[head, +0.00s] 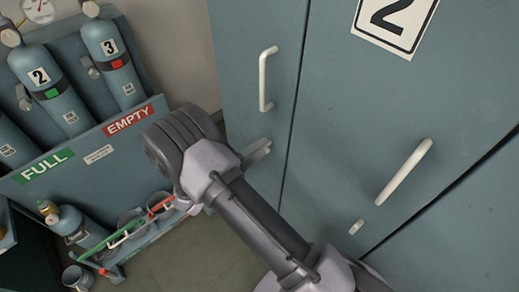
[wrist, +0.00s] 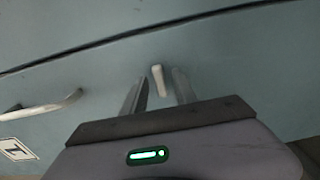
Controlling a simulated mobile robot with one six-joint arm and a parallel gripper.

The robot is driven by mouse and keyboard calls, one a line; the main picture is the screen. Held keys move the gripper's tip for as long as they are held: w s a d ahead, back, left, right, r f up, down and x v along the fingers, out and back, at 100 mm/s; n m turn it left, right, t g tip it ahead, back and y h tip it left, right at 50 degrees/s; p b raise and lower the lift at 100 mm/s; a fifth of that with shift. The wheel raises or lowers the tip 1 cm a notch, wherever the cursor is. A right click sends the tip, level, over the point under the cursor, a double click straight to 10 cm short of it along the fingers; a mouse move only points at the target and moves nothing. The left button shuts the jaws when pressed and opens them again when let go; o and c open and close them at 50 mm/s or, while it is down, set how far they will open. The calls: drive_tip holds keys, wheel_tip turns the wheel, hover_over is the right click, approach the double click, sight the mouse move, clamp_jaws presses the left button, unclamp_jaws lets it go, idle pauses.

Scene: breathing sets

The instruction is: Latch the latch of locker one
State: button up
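Locker one's door (head: 240,45) is the grey-blue left door in the head view, with a pale upright handle (head: 267,80). In the wrist view its latch (wrist: 158,80) is a short pale bar, lying crosswise to the door seam above it. My gripper (wrist: 160,76) is open, with one finger on each side of the latch and a visible gap to each. I cannot tell how deep the fingers reach. The handle also shows in the wrist view (wrist: 45,106), left of the fingers. In the head view my arm hides most of the gripper and the latch area.
Locker two's door (head: 330,140) is at the right, with its own handle (head: 404,172) and small latch (head: 356,227). A cylinder rack (head: 85,165) with FULL and EMPTY labels stands at the left. Floor (head: 200,255) shows between rack and lockers.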

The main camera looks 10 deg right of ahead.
clamp_jaws()
drive_tip(key=shift+n+p, duration=2.35)
drive_tip(key=shift+n, duration=6.55)
drive_tip(key=shift+o, duration=0.4)
unclamp_jaws()
